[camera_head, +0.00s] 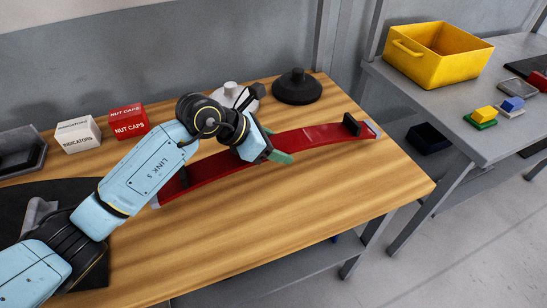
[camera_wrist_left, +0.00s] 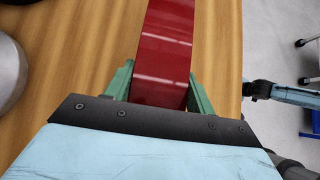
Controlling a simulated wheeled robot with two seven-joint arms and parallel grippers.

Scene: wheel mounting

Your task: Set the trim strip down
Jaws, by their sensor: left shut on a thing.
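The trim strip (camera_head: 320,136) is a long, curved red bar with a black block near its right end and pale ends. It lies along the wooden table (camera_head: 290,225), on it or just above it; I cannot tell which. My left gripper (camera_head: 277,150) is at its middle, with green fingers on both sides of the strip. In the left wrist view the strip (camera_wrist_left: 164,55) runs away from between the green fingers (camera_wrist_left: 160,92), and the jaws are shut on it. Part of the strip is hidden behind my left arm. My right gripper is not in view.
A black round knob-topped disc (camera_head: 297,88) and a grey-white object (camera_head: 228,96) stand behind the strip. White (camera_head: 77,136) and red (camera_head: 127,121) boxes stand at the back left. A yellow bin (camera_head: 440,58) is on the grey right table. The wooden table's front is clear.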

